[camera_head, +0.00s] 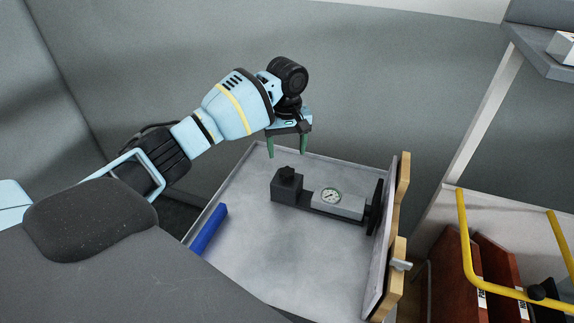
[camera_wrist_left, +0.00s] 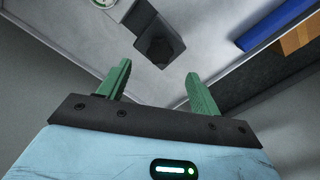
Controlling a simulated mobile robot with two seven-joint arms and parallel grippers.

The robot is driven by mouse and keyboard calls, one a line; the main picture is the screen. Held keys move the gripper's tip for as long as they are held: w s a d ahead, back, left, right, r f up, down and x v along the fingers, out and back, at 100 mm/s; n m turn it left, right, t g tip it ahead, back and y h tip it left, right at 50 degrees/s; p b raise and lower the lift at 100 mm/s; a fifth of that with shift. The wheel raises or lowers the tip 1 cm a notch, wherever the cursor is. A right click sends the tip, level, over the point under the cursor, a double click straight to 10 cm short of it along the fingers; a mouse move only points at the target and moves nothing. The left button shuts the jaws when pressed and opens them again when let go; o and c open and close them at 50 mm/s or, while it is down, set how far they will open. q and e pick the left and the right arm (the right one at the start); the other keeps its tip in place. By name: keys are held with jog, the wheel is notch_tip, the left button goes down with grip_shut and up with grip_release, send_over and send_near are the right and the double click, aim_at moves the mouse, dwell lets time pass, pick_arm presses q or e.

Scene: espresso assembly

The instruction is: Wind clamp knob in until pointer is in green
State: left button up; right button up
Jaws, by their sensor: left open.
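The clamp fixture is a dark grey block (camera_head: 288,190) with a black lobed knob (camera_head: 287,175) on top, joined to a lighter grey body. A round white-faced gauge (camera_head: 331,196) sits on that body; its pointer and any green zone are too small to read. A black wheel-like disc (camera_head: 374,207) stands at the fixture's right end. My left gripper (camera_head: 287,152) is open and empty, pointing down above and behind the knob, apart from it. In the left wrist view the dark knob (camera_wrist_left: 160,46) shows beyond the green fingertips (camera_wrist_left: 158,70). My right gripper is not in view.
The fixture lies in a grey tray (camera_head: 255,250) with low rims. A blue bar (camera_head: 209,229) lies along its left edge. A wooden-edged upright panel (camera_head: 402,180) bounds the right side. Yellow rails (camera_head: 465,235) and red-brown bins (camera_head: 455,268) stand farther right.

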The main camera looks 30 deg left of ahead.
aim_at(287, 171)
pick_arm(q)
notch_tip(287, 171, down, 6)
jog(key=shift+f+b, duration=0.15)
jog(key=shift+b, duration=0.15)
jog(key=shift+w+f, duration=0.1)
jog(key=shift+f, duration=0.5)
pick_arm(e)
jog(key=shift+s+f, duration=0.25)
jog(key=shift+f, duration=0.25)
pick_arm(q)
jog(key=shift+c, duration=0.4)
